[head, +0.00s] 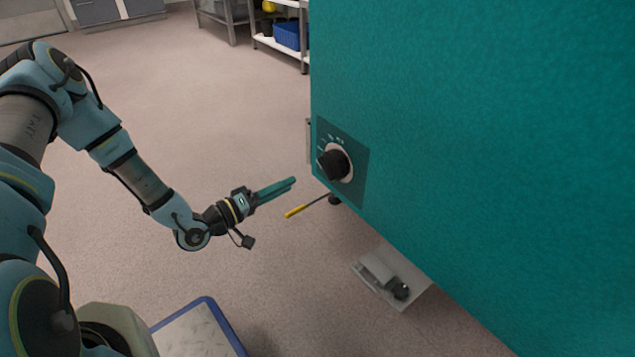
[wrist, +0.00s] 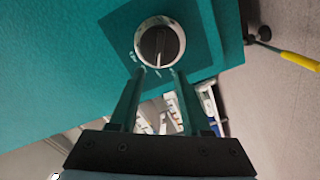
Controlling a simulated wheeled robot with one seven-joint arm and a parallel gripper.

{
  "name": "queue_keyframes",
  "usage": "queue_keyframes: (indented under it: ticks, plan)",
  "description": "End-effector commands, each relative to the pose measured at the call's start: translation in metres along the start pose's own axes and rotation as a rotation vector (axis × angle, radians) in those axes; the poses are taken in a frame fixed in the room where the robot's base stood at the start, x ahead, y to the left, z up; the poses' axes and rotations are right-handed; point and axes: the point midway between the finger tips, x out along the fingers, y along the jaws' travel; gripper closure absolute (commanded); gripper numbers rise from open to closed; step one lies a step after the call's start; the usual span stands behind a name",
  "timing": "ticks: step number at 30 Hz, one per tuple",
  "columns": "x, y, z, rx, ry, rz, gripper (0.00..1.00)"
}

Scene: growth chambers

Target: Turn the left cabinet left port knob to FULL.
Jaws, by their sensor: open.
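A black round knob (head: 334,164) with a pale ring sits on a dark teal plate (head: 352,188) low on the side of the teal cabinet (head: 460,120). In the wrist view the knob (wrist: 158,45) is at the top centre, with a ridge across its face and small white marks on the plate below it. I cannot read the marks. My gripper (head: 293,183) has two teal fingers and is to the left of the knob, apart from it. In the wrist view the fingers (wrist: 155,78) are open and empty, pointing toward the knob's lower edge.
A yellow-handled tool (head: 297,211) is below my gripper, near the cabinet's edge. A grey box-like item (head: 385,272) is under the cabinet. A blue-edged flat surface (head: 200,330) is at the bottom. Shelves with a blue basket (head: 290,35) stand behind. The floor at left is clear.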

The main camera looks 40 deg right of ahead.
Motion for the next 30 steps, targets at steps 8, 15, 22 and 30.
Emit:
queue_keyframes:
  ticks: [8, 15, 22, 30]
  plan:
    - [0.041, -0.001, 0.002, 0.002, -0.001, 0.006, 0.53]
    - [0.083, -0.001, 0.002, 0.001, 0.000, 0.004, 0.53]
    - [0.103, 0.000, 0.000, 0.001, 0.000, 0.002, 0.53]
    - [0.106, 0.001, -0.001, 0.000, 0.001, 0.001, 0.53]
